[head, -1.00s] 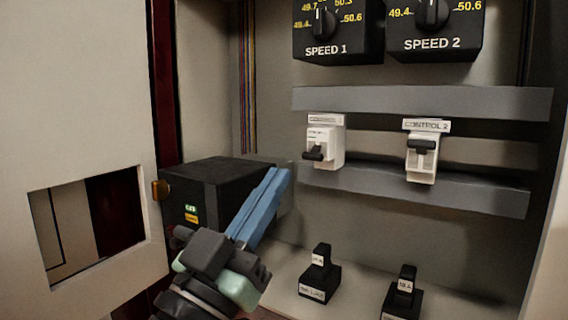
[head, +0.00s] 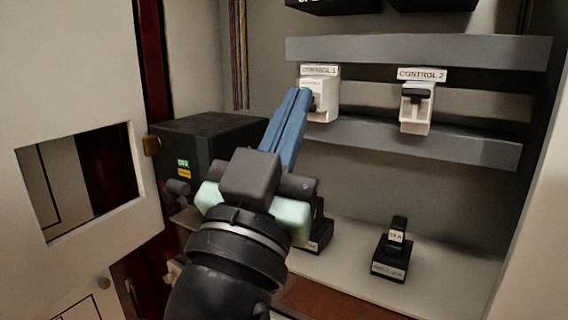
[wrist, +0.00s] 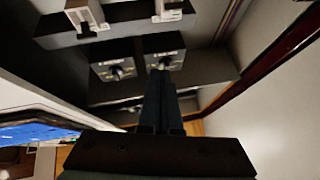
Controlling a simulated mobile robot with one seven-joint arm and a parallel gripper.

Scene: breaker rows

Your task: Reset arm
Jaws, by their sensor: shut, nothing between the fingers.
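My gripper (head: 297,95) has its two blue fingers together and empty, pointing up into the cabinet. Its tips overlap the left edge of the white CONTROL 1 breaker (head: 327,100) in the head view; I cannot tell whether they touch. The fingers hide most of that breaker's lever. The white CONTROL 2 breaker (head: 415,115) stands to the right with its dark lever in the upper part, clear of the gripper. In the wrist view the dark fingers (wrist: 160,78) lie side by side, with two pale breakers at the top edge.
Grey rails (head: 450,146) run across the cabinet. A black box (head: 205,140) stands left of my gripper. A black switch (head: 391,258) stands on the cabinet floor at right; another is partly hidden behind my gripper. An open panel door (head: 75,90) stands at left.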

